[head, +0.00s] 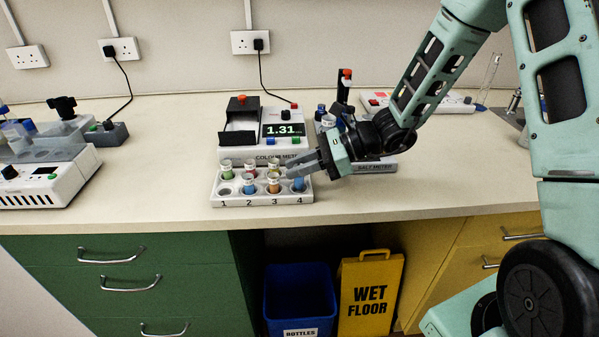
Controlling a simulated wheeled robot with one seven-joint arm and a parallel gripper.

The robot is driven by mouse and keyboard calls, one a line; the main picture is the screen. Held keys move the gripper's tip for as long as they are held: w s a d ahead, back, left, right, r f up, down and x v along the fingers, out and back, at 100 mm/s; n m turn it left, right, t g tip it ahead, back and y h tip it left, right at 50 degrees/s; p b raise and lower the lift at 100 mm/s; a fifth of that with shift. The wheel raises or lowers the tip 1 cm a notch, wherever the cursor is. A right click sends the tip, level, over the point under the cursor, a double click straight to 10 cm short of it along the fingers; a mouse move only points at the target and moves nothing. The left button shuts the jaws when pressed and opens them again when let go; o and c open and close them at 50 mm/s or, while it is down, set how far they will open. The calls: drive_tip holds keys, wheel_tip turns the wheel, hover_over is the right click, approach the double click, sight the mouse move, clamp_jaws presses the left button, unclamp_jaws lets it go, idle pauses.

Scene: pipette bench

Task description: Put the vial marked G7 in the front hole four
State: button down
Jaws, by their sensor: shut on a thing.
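The white rack (262,200) has a back row of holes and a front row numbered 1 to 4. My gripper (296,170) reaches in from the right, over the rack's right end, with its fingers closed on a vial with blue liquid (298,185). This vial is at front hole four; I cannot tell whether it is fully seated. Its cap and any G7 mark are hidden or too small to read. A blue vial (249,186) stands in front hole two and an orange vial (274,184) in front hole three. Front hole one (224,191) looks empty.
A green vial (227,171) and others stand in the back row. The colour meter (240,150), reading 1.31, is right behind the rack. The bench (150,205) is clear left of the rack.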

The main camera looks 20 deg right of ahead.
drive_tip(key=shift+f, duration=0.7)
drive_tip(key=shift+f, duration=0.35)
drive_tip(key=c, duration=1.3)
unclamp_jaws()
drive_tip(key=shift+o, duration=0.2)
